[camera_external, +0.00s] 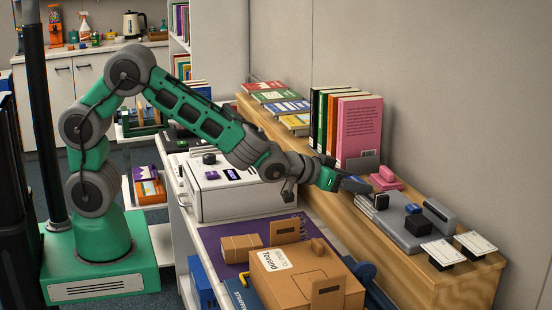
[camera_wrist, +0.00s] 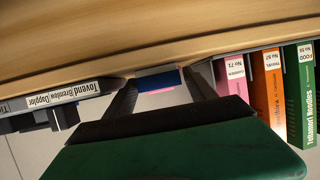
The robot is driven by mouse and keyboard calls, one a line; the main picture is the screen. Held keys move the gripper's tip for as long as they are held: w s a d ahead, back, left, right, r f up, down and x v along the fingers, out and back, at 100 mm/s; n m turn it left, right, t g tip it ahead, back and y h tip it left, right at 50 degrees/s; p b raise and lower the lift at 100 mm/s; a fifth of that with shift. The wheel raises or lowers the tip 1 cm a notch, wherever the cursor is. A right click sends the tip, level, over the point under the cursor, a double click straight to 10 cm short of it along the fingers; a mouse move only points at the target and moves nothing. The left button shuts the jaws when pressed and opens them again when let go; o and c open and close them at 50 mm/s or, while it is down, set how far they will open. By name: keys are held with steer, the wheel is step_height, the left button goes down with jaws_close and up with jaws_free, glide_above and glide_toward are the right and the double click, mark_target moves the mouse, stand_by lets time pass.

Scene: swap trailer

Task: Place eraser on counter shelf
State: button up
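My gripper (camera_external: 347,184) reaches over the wooden counter shelf (camera_external: 330,205), its fingers low beside the row of upright books. In the wrist view the two dark fingers of my gripper (camera_wrist: 158,88) are apart, with a small blue block with a pink edge (camera_wrist: 156,78) between their tips. This block looks like the eraser, and the fingertips appear to touch both its sides. In the external view a bit of blue (camera_external: 362,181) shows at the fingertips. Whether the block rests on the wood is hard to tell.
Upright books (camera_external: 358,130) stand just behind my gripper. A pink stapler-like object (camera_external: 386,180) is close to the fingertips. A grey device (camera_external: 410,233) and white cards (camera_external: 442,252) lie nearer the shelf's front end. Cardboard boxes (camera_external: 300,280) fill the lower counter.

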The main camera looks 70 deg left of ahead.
steer(key=shift+o, duration=0.6)
steer(key=shift+r, duration=0.1)
